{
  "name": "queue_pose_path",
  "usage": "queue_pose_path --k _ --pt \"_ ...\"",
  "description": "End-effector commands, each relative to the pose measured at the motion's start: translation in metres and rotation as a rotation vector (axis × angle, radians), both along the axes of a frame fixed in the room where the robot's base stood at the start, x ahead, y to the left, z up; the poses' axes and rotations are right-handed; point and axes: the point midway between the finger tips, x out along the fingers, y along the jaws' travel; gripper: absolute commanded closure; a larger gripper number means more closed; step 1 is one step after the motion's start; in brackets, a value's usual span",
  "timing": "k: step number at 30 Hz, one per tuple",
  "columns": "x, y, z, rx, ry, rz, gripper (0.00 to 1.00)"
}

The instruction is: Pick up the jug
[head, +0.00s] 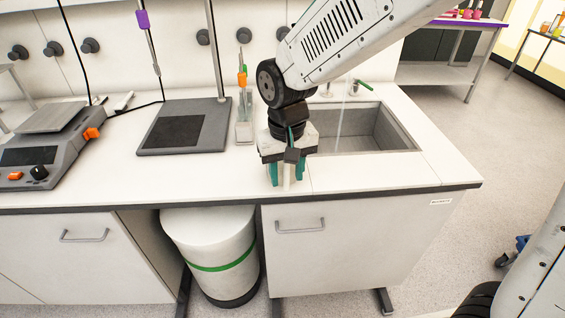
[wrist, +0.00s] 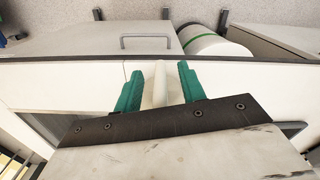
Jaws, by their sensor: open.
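I cannot make out a jug in either view. My gripper (head: 287,173) is over the front edge of the white counter, left of the sink, pointing down with its two green fingers apart. In the wrist view the open fingers of my gripper (wrist: 160,70) show against the counter edge. A narrow pale upright shape (wrist: 160,86) shows between them; I cannot tell whether it is a separate thing or whether anything touches it.
The sink (head: 368,132) lies behind and right of my gripper. A hotplate stand (head: 215,132), a clear holder with tools (head: 244,128) and a scale (head: 40,150) stand left. A bin (head: 212,240) sits below.

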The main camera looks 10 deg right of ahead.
Motion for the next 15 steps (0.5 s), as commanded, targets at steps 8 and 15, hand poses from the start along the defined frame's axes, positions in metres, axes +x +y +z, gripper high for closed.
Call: queue_pose_path --k 8,15 --pt "-0.0001 -0.0002 -0.001 0.0 0.0 0.0 0.74" --pt "-0.0001 -0.0002 -0.0009 0.0 0.0 0.0 1.0"
